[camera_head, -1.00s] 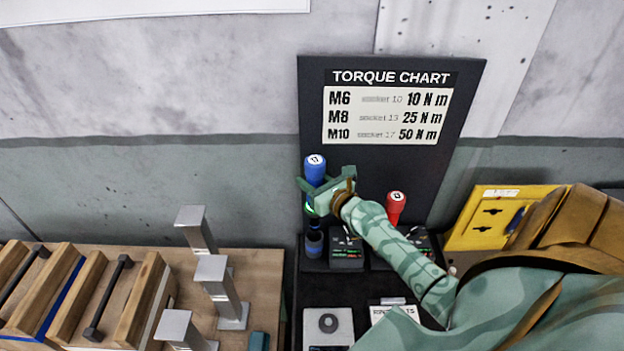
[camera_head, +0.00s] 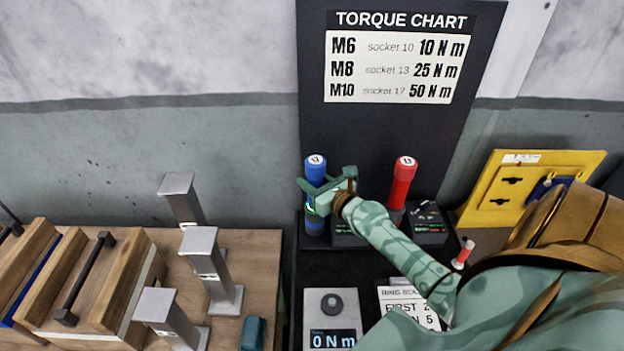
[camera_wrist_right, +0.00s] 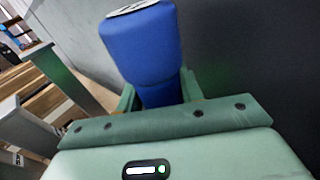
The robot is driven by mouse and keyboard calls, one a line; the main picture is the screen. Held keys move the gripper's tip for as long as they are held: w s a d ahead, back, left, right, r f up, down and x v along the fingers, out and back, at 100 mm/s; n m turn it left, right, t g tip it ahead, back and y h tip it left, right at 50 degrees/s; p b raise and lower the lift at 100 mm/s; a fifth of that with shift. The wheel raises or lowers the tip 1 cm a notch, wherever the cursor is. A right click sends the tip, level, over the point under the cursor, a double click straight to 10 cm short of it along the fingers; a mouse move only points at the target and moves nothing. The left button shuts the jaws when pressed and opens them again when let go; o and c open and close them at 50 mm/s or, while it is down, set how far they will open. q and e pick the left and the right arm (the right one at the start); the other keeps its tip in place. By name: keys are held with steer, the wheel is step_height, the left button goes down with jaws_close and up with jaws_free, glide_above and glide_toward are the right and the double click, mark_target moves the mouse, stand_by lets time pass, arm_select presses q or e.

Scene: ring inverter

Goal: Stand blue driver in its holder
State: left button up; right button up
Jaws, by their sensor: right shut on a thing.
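The blue driver (camera_head: 315,163), with a round 17 label on its top, stands about upright at the left end of the dark rack below the torque chart. My right gripper (camera_head: 322,194) is shut around its middle. In the right wrist view the blue driver (camera_wrist_right: 148,48) rises between the fingers of the right gripper (camera_wrist_right: 155,100). Its dark holder (camera_head: 315,226) shows just below the gripper, with the driver's lower part at or in it; how deep it sits is hidden. My left gripper is not in view.
A red driver (camera_head: 403,180) labelled 13 stands to the right. A black torque chart board (camera_head: 390,130) rises behind. Grey posts (camera_head: 210,265) and wooden blocks with black handles (camera_head: 95,290) are at left. A yellow panel (camera_head: 520,185) is at right.

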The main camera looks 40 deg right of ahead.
steer(key=shift+f, duration=0.15)
stand_by(0.7)
steer(key=o, duration=1.2)
steer(key=shift+s+f, duration=0.1)
steer(key=shift+f, duration=0.05)
steer(key=shift+s+a+r+b, duration=0.1)
steer(key=shift+s+r+b, duration=0.35)
steer(key=shift+s, duration=2.25)
steer(key=shift+s+a+r+b, duration=0.15)
steer(key=shift+s+b, duration=0.6)
steer(key=shift+s, duration=1.9)
steer(key=shift+s+d+r+b, duration=0.1)
steer(key=shift+s+r+b, duration=0.35)
steer(key=shift+s, duration=2.25)
steer(key=shift+a+f, duration=0.1)
steer(key=shift+f, duration=0.1)
